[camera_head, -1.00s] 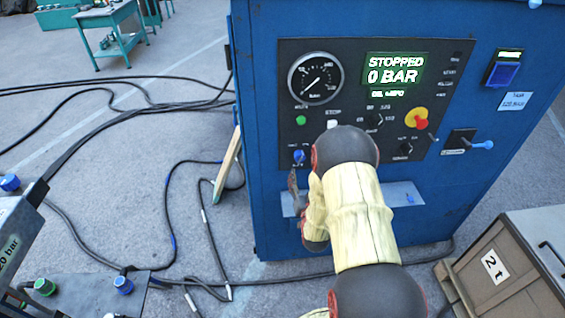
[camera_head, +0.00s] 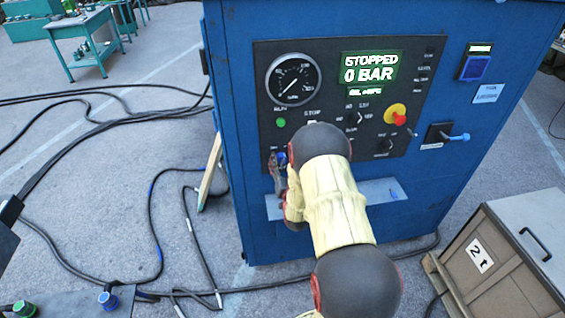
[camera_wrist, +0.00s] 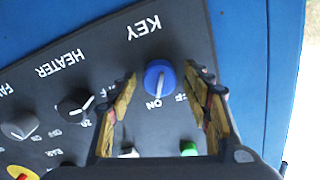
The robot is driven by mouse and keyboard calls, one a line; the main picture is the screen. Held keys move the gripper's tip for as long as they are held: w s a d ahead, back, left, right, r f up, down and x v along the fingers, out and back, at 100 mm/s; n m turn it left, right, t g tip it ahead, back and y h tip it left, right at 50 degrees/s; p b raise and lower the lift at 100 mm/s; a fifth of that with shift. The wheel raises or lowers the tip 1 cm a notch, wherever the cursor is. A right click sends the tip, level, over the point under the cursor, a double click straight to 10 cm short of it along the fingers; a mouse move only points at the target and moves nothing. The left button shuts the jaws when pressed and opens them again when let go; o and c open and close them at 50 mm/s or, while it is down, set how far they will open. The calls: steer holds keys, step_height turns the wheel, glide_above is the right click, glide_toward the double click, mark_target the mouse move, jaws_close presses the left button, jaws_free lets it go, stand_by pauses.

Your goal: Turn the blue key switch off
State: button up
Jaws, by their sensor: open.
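The blue key switch (camera_wrist: 159,79) is a round knob on the dark control panel, under the label KEY in the wrist view. Its white pointer line faces the ON mark; the OFF lettering is beside it, partly hidden by a finger. My gripper (camera_wrist: 163,73) is open, with one fingertip on each side of the knob. The fingertips look close to the knob, but I cannot tell whether they touch it. In the head view the key switch (camera_head: 281,158) shows at the panel's lower left, with my gripper (camera_head: 274,168) right at it and my arm beside it.
The panel also carries a HEATER knob (camera_wrist: 75,104), a grey knob (camera_wrist: 20,125), a green button (camera_head: 281,123), a red emergency stop (camera_head: 398,117) and a gauge (camera_head: 295,79). The display (camera_head: 369,69) reads STOPPED, 0 BAR. A wooden crate (camera_head: 490,262) stands at right; cables (camera_head: 150,190) lie at left.

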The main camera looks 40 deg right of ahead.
steer(key=shift+c, duration=0.4)
steer(key=c, duration=1.1)
steer(key=shift+f+n+b, duration=0.1)
steer(key=shift+n+b, duration=0.3)
steer(key=n+b, duration=0.9)
steer(key=n, duration=0.2)
steer(key=shift+a, duration=0.1)
steer(key=shift+b, duration=0.3)
steer(key=o, duration=1.1)
steer(key=shift+c, duration=0.2)
steer(key=shift+o, duration=0.6)
